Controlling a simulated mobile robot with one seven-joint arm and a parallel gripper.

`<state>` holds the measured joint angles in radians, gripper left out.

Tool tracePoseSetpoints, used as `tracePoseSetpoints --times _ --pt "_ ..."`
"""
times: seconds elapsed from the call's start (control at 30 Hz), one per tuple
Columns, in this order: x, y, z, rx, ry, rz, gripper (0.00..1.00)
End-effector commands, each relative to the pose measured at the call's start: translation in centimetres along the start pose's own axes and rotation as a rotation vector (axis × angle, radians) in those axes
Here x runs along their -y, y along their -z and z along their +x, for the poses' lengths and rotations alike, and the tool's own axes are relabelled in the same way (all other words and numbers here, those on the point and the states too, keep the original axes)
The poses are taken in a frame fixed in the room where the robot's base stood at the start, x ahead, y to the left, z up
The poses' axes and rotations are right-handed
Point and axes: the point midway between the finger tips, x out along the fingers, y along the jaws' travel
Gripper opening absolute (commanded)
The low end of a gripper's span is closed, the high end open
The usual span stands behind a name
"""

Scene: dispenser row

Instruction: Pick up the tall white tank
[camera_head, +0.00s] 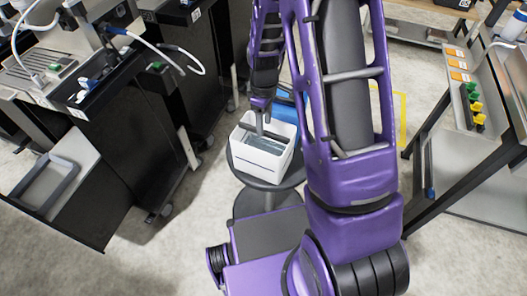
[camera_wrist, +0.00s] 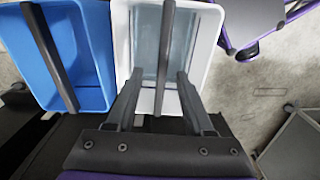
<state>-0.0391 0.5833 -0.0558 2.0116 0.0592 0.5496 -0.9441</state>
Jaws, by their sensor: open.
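The white tank (camera_head: 262,160) stands upright on a small round grey stand (camera_head: 248,180) in the head view. In the wrist view the white tank (camera_wrist: 208,30) is open-topped, with a dark bar (camera_wrist: 167,45) crossing its opening. My gripper (camera_head: 262,125) points down at the tank's top. In the wrist view my gripper (camera_wrist: 159,76) is open and empty, its two fingers to either side of the bar. The bar is not clamped. Exact fingertip depth relative to the bar cannot be told.
A blue tank (camera_wrist: 90,25) with a similar bar stands right beside the white one; the head view shows it behind (camera_head: 286,107). Dark cabinets (camera_head: 120,140) stand on the left, a metal-topped bench (camera_head: 480,110) on the right. The floor (camera_head: 165,235) at front left is clear.

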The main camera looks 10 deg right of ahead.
Motion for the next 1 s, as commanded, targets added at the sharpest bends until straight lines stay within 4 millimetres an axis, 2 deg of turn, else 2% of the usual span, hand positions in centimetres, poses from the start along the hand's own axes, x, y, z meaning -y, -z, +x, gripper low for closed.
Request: tracePoseSetpoints --times 0.03,0.27,0.53,0.67,0.87,1.0 --pt "0.0 0.0 0.8 0.002 0.002 -0.001 0.53" --pt "0.1 0.0 2.3 0.001 0.001 0.0 0.53" --pt "0.3 -0.1 6.2 0.001 0.0 0.001 0.53" --pt "0.3 -0.1 6.8 0.0 -0.001 0.001 0.53" --pt "0.2 0.0 6.8 -0.001 -0.001 0.001 0.53" --pt "0.2 0.0 6.8 -0.001 -0.001 0.0 0.27"
